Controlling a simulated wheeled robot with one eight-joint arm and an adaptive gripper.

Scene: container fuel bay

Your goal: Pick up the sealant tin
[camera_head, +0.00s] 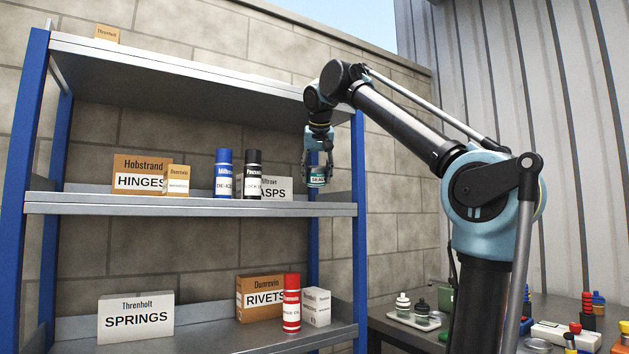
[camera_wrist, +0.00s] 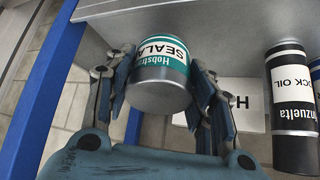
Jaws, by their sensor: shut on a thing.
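The sealant tin (camera_head: 317,177) is a small teal tin with a white label, held between the fingers of my gripper (camera_head: 319,160) at the right end of the middle shelf. In the wrist view the tin (camera_wrist: 162,72) shows the words "Hobstr" and "SEALA" and its plain grey end. My gripper (camera_wrist: 160,95) is shut on it, with one finger on each side. Whether the tin touches the shelf is hard to tell.
A black lock oil can (camera_head: 252,175), a blue de-icer can (camera_head: 223,174) and a hasps box (camera_head: 276,188) stand left of the tin on the middle shelf (camera_head: 130,208). The blue right post (camera_head: 358,200) is close by. The top shelf (camera_head: 190,75) is above.

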